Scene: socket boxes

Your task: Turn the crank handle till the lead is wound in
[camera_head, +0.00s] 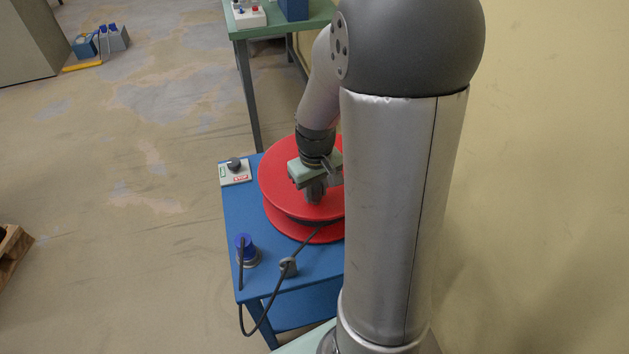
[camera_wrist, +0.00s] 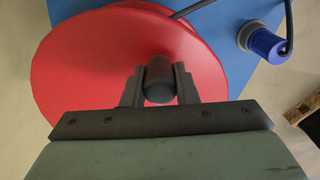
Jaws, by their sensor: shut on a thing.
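The red reel (camera_head: 290,180) lies flat on the blue table, partly hidden behind my arm in the head view. It also fills much of the wrist view (camera_wrist: 80,65). The dark crank handle (camera_wrist: 159,75) stands up from the reel's top disc. My gripper (camera_wrist: 159,88) is over the reel with its two fingers shut on the handle, one on each side; it also shows in the head view (camera_head: 315,190). The black lead (camera_head: 263,314) leaves the reel, passes the small grey guide (camera_head: 289,267), loops below the table's front edge and rises to the blue plug (camera_head: 244,245).
The blue table (camera_head: 240,211) carries a small control box (camera_head: 235,172) with a black knob at its far left corner. A green table (camera_head: 280,29) with boxes stands behind. A wooden pallet (camera_head: 13,250) lies at far left. The wall is close on the right; the left floor is open.

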